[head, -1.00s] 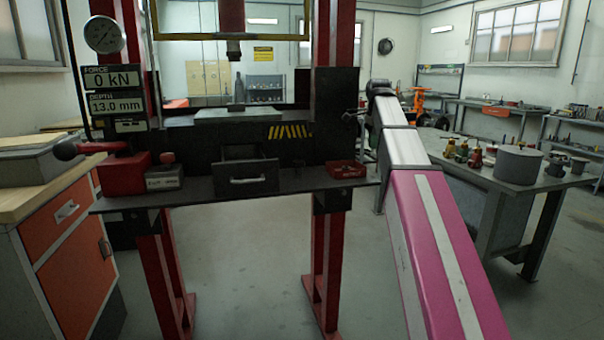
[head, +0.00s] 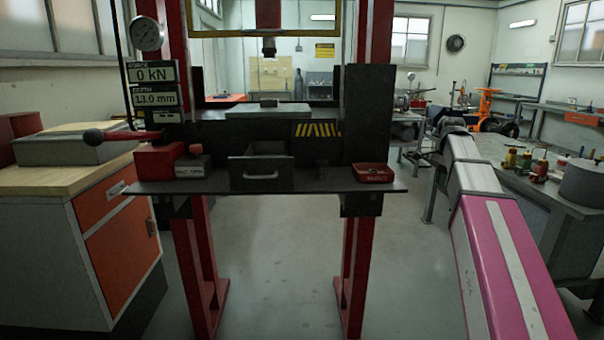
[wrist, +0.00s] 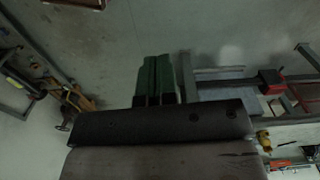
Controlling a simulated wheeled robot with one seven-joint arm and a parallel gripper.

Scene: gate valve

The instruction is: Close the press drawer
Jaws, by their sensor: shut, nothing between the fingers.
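The press drawer (head: 262,182) is under the press bed in the head view. It is pulled out, with its dark inside showing above the front and a pale bar handle on its face. My gripper (wrist: 154,72) shows in the wrist view as green fingers close together, empty. In the head view my arm reaches out at the right, well to the right of the drawer, and its far end hides the gripper. The drawer cannot be made out in the wrist view.
The press shelf (head: 330,184) holds a red tray (head: 373,173) right of the drawer and a red-handled lever unit (head: 158,160) at left. An orange-fronted cabinet (head: 112,237) stands left. A workbench (head: 495,150) with several small items stands right, beyond my arm.

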